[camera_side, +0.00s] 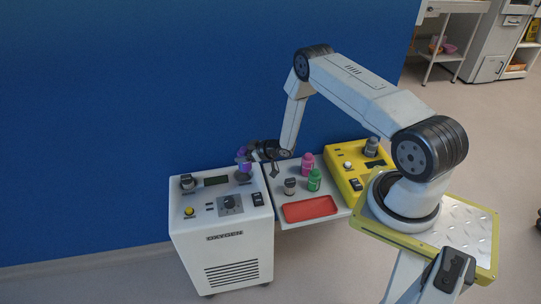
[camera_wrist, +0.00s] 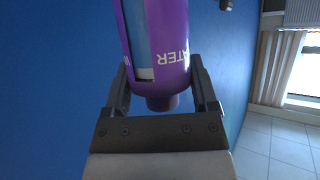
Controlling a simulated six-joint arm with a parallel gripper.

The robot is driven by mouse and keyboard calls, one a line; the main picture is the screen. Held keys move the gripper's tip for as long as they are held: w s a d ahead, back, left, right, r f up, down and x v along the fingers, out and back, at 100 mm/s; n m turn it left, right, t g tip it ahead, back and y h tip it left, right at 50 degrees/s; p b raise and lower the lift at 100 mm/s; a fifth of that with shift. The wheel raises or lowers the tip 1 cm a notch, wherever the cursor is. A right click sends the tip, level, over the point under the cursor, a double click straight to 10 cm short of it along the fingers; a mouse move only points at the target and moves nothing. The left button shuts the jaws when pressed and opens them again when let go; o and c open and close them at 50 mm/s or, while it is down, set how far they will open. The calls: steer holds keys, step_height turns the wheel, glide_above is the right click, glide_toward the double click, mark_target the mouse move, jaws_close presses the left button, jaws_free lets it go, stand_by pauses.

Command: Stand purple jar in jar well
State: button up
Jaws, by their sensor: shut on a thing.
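The purple jar (camera_side: 243,156) is held over the white oxygen unit (camera_side: 190,210) in the side view. In the wrist view the purple jar (camera_wrist: 167,40) fills the top middle, its lettering upside down and its narrow neck towards my palm. My gripper (camera_side: 257,151) is shut on the jar; in the wrist view my gripper (camera_wrist: 160,88) has one finger on each side of it. A dark round fixture (camera_side: 243,175) on top of the unit, likely the jar well, is just below the jar. I cannot tell whether they touch.
Beside the unit, a grey shelf (camera_side: 285,213) holds a pink bottle (camera_side: 307,163), a green bottle (camera_side: 314,180), a dark-capped jar (camera_side: 290,186) and a red tray (camera_side: 310,208). A yellow device (camera_side: 352,183) stands to the right. A blue wall (camera_side: 120,120) rises behind.

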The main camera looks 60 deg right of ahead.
mark_target(243, 166)
steer(key=shift+w+a, duration=0.15)
steer(key=shift+w, duration=0.45)
steer(key=shift+f, duration=2.8)
steer(key=shift+f, duration=0.5)
steer(key=o, duration=1.1)
steer(key=shift+o, duration=0.2)
steer(key=shift+s, duration=0.15)
steer(key=v, duration=1)
steer(key=shift+s+d+r, duration=0.2)
steer(key=shift+s+d, duration=0.05)
steer(key=shift+s, duration=0.05)
